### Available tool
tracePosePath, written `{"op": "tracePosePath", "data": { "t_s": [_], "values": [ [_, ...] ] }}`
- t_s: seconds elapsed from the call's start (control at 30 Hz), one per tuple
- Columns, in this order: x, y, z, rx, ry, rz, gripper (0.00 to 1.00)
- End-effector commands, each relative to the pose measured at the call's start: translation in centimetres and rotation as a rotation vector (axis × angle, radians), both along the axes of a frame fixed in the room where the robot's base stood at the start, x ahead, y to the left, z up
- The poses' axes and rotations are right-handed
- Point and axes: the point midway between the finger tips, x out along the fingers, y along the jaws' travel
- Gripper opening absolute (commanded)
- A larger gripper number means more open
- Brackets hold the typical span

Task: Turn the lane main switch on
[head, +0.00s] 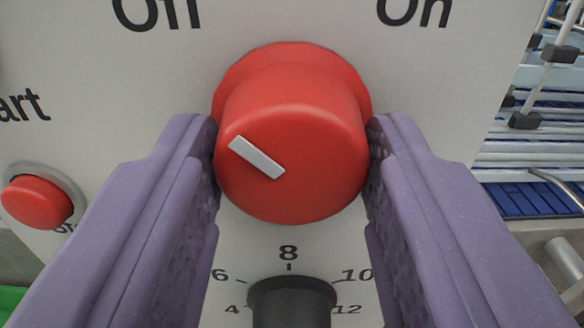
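The main switch is a red round knob (305,125) on a light panel, in the middle of the head view. Its white pointer mark (257,157) slants up to the left, toward the "Off" label at upper left. The "On" label is at upper right. My gripper (292,150) has its two purple fingers on either side of the knob. Both fingers appear to touch the knob's sides, so the gripper looks shut on it. The fingers hide small parts of the knob's left and right edges.
A black dial (291,300) with numbers around it sits just below the knob. A red push button (37,202) is at the left, under a partly cut-off "Start" label. The panel (455,80) ends at the right, with blue and white conveyor parts (530,200) beyond.

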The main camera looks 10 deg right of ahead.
Motion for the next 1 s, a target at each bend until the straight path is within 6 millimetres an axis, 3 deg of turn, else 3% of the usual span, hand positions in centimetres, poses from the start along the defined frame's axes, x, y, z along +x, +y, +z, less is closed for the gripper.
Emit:
{"op": "tracePosePath", "data": {
  "t_s": [0.47, 1.0],
  "values": [
    [-0.03, -0.03, 0.00, 0.083, -0.021, -0.001, 0.15],
    [0.01, 0.04, 0.16, 0.537, -0.132, 0.000, 0.15]
  ]
}}
